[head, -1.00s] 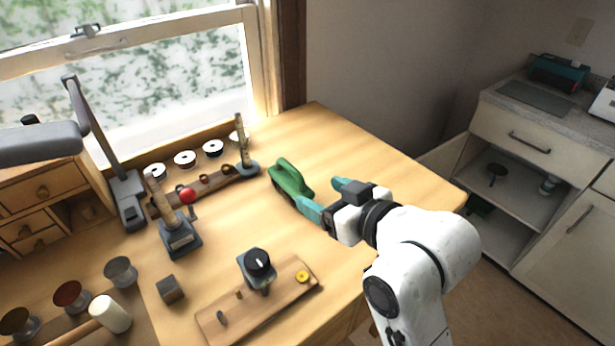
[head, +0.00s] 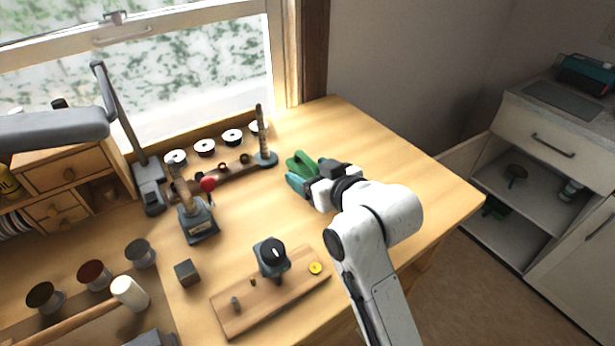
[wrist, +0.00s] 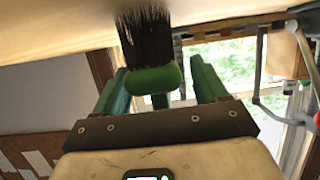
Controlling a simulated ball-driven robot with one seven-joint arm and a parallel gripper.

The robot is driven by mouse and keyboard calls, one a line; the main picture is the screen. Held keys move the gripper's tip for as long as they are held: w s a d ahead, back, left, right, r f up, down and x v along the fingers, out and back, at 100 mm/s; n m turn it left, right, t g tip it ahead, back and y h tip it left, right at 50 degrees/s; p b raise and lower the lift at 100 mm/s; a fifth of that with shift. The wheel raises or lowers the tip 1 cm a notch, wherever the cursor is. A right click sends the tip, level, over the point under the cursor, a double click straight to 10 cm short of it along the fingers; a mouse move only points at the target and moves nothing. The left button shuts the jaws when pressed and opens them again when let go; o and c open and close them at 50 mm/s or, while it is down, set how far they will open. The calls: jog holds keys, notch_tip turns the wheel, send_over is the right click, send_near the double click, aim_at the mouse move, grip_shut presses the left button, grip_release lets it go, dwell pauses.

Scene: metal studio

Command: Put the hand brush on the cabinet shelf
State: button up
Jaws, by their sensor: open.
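The green hand brush (head: 297,160) lies on the wooden table near the window-side back edge, partly hidden by my gripper in the head view. My gripper (head: 306,173) is open at the brush. In the wrist view my gripper (wrist: 160,80) has its green fingers apart, with the brush's green body (wrist: 152,79) between them and dark bristles (wrist: 147,38) against the tabletop. I cannot tell whether a finger touches it. The open cabinet at the right has a shelf (head: 540,196) under its drawer.
A wooden board (head: 240,308), a grey stand (head: 197,220) and several spools (head: 204,147) are on the table. The table right of my gripper is clear.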

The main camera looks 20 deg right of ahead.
jog(key=c, duration=1.2)
jog(key=shift+r, duration=0.1)
